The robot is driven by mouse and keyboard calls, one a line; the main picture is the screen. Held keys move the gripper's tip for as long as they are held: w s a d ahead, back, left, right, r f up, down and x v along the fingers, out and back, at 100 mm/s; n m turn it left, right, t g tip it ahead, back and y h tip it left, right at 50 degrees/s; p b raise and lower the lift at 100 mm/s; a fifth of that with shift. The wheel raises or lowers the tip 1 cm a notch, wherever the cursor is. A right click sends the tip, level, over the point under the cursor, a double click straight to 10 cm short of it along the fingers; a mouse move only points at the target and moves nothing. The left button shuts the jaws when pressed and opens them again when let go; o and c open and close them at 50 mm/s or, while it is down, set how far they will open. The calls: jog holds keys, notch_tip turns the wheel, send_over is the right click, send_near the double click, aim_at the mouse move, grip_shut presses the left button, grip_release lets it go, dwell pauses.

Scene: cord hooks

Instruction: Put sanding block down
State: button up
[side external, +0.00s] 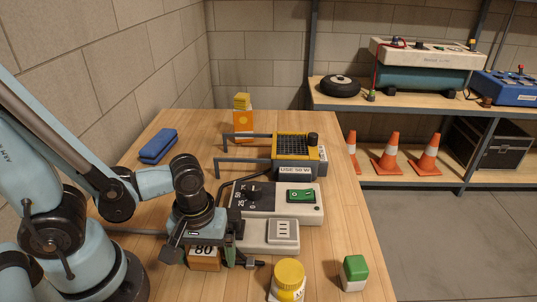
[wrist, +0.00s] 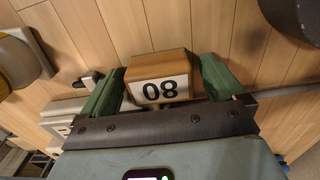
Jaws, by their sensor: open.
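The jaws are open, with a pad on either side of the block and a gap showing on the right. The block's far side is hidden.
A power box with a dial and green switch (side external: 301,196) and a grey socket unit (side external: 283,232) stand right of the block. A yellow-lidded jar (side external: 289,275) and green-capped bottle (side external: 355,272) are at the front right. A blue case (side external: 158,146) lies at the back left.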

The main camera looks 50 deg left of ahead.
jog(key=shift+r, duration=0.15)
jog(key=shift+r, duration=5.9)
jog(key=w+a+r+m+t, duration=0.1)
jog(key=w+a+m+t, duration=0.4)
jog(key=w+m+t, duration=0.2)
jog(key=w+m, duration=0.2)
jog(key=w, duration=0.1)
jog(key=shift+w+a+r, duration=0.25)
jog(key=shift+w+a, duration=0.05)
jog(key=n+g+h, duration=0.3)
jog(key=n+g, duration=0.6)
jog(key=g, duration=0.1)
send_near(204, 249)
jog(key=shift+x, duration=5.55)
